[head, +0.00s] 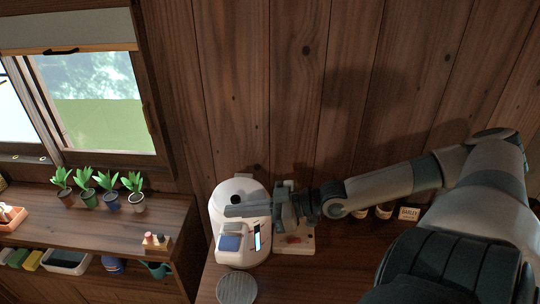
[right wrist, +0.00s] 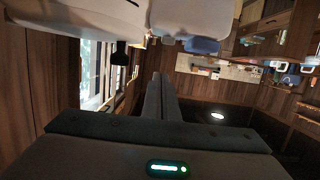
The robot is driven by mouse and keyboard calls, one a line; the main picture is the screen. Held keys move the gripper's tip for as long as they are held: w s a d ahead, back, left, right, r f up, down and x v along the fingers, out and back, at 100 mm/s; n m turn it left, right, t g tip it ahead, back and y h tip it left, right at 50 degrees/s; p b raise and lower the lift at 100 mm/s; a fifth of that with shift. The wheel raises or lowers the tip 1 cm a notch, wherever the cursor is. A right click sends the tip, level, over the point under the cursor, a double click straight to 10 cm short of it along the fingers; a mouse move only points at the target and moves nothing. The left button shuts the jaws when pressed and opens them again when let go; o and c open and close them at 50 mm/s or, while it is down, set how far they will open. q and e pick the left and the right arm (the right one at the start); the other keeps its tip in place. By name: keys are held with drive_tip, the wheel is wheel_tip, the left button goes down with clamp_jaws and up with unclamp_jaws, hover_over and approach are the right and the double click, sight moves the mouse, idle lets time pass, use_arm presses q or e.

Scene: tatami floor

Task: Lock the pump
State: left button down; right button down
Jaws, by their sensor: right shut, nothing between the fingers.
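The pump looks like a white rounded electric pot (head: 238,190) with a blue-grey panel (head: 230,242) and a small lit display on its front. It stands on the counter against the wooden wall. My right gripper (head: 228,211) comes in from the right and is shut, its fingers lying across the pot just above the panel. I cannot tell whether they touch it. The lock is not clearly visible. My left gripper is out of view.
A white board-like stand (head: 300,245) with a red part is right of the pot, partly behind my gripper. A grey round coaster (head: 237,288) lies in front. Jars and a labelled box (head: 409,213) stand behind my arm. Potted plants (head: 109,199) line the left shelf.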

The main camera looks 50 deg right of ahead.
drive_tip(key=shift+s+d+r+p, duration=0.3)
drive_tip(key=shift+s+d+p, duration=0.15)
drive_tip(key=shift+s+p, duration=0.05)
drive_tip(key=r+p+v, duration=0.1)
drive_tip(key=p+v, duration=0.2)
drive_tip(key=v, duration=0.4)
drive_tip(key=shift+r+p, duration=0.3)
idle(0.4)
